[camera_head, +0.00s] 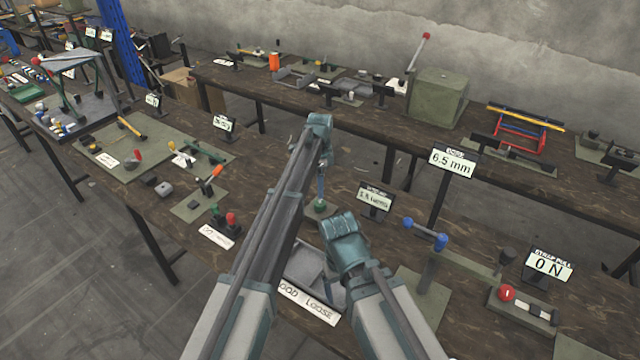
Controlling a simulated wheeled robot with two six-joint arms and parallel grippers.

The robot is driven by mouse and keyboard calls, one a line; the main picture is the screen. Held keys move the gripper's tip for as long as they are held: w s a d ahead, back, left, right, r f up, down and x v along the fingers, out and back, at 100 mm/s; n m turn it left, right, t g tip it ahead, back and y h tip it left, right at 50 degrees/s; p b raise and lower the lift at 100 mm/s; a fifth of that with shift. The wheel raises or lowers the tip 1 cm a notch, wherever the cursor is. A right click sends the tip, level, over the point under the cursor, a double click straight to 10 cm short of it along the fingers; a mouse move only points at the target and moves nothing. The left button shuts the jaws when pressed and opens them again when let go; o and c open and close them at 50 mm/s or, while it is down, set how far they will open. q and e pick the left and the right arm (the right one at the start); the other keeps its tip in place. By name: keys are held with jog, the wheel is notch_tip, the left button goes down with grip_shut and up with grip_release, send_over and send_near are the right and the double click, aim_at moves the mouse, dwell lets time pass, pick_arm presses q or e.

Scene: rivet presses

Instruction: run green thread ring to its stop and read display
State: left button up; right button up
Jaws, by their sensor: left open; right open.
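A small green round part (320,206), which looks like the thread ring, sits low on the table in the middle; its thread is too small to make out. My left gripper (320,188) hangs above it, pointing down and open; I cannot tell whether it touches. A small display (374,200) to its right reads in turns, with the number not clearly legible. A taller display (452,163) reads 6.5 mm. My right gripper (346,240) is open in front of the ring, its fingertips mostly hidden by its own wrist.
A tray (309,303) labelled GOOD and LOOSE lies partly hidden between my arms. A blue-ended fixture (425,235) and a 0 N display (549,266) stand to the right. Several small fixtures stand on the left. A green box (437,97) stands on the rear table.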

pick_arm(q)
notch_tip(320, 180, up, 6)
jog(key=p, duration=0.5)
send_over(320, 202)
jog(key=shift+s+f, duration=0.1)
jog(key=shift+f, duration=0.05)
pick_arm(e)
notch_tip(320, 202, up, 6)
jog(key=shift+f, duration=0.15)
pick_arm(q)
jog(key=shift+f+b, duration=0.1)
jog(key=shift+b, duration=0.25)
pick_arm(e)
jog(key=shift+f, duration=0.15)
pick_arm(q)
notch_tip(320, 202, down, 13)
jog(key=b, duration=1.3)
pick_arm(e)
notch_tip(320, 202, down, 13)
